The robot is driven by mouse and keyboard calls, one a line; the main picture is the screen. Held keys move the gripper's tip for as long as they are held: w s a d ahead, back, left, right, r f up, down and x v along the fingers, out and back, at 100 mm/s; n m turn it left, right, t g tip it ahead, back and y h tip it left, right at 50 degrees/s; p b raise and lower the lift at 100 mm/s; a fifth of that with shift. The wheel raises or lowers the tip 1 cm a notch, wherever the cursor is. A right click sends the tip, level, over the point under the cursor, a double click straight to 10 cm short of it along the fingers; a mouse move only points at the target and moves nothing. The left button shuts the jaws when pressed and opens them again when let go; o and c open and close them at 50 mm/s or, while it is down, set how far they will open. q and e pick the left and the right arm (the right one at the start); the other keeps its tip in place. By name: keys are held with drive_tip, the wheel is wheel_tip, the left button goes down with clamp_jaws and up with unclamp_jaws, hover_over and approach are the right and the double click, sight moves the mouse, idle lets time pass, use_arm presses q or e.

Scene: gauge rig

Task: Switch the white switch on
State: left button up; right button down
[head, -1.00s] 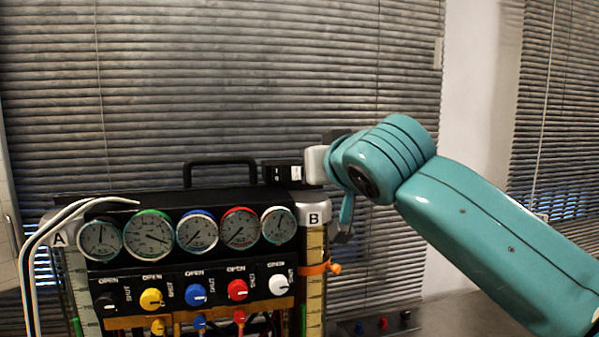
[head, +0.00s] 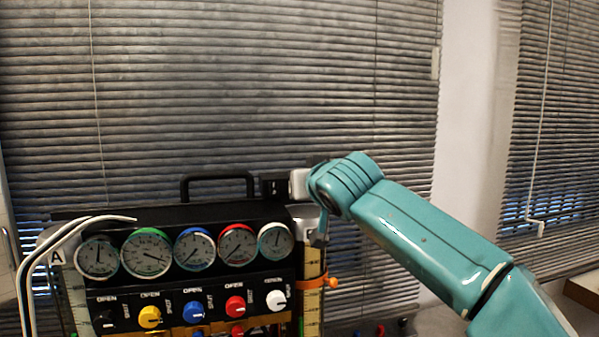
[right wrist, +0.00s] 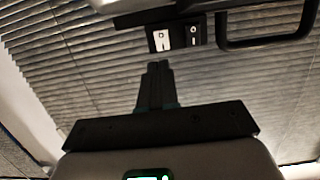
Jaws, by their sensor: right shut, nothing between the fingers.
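A small black switch box (head: 275,187) stands on top of the gauge rig, right of the handle. In the right wrist view the white switch (right wrist: 161,38) is a pale panel on this box, beside a dark panel with a white mark. I cannot tell its position. My right gripper (right wrist: 158,66) is shut and empty, its dark fingers pointing toward the box with a small gap in the picture. In the head view the pale body of my right gripper covers the box's right part, and its fingertips are not clear. My left gripper is not in view.
The rig carries a row of gauges (head: 195,248) and coloured knobs (head: 194,312). A black carrying handle (head: 217,180) rises left of the box. Pale hoses (head: 75,225) curve at the left. An orange clamp (head: 318,283) sits on the right column. Window blinds are behind.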

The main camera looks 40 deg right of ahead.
drive_tip(key=p+x, duration=0.1)
drive_tip(key=x, duration=0.2)
drive_tip(key=shift+d+r, duration=0.15)
drive_tip(key=shift+w+d+p, duration=0.2)
drive_tip(key=shift+w+p, duration=0.25)
drive_tip(key=shift+w+d+f, duration=0.1)
drive_tip(key=shift+w+f, duration=0.1)
drive_tip(key=shift+f, duration=0.05)
drive_tip(key=shift+w+f, duration=0.15)
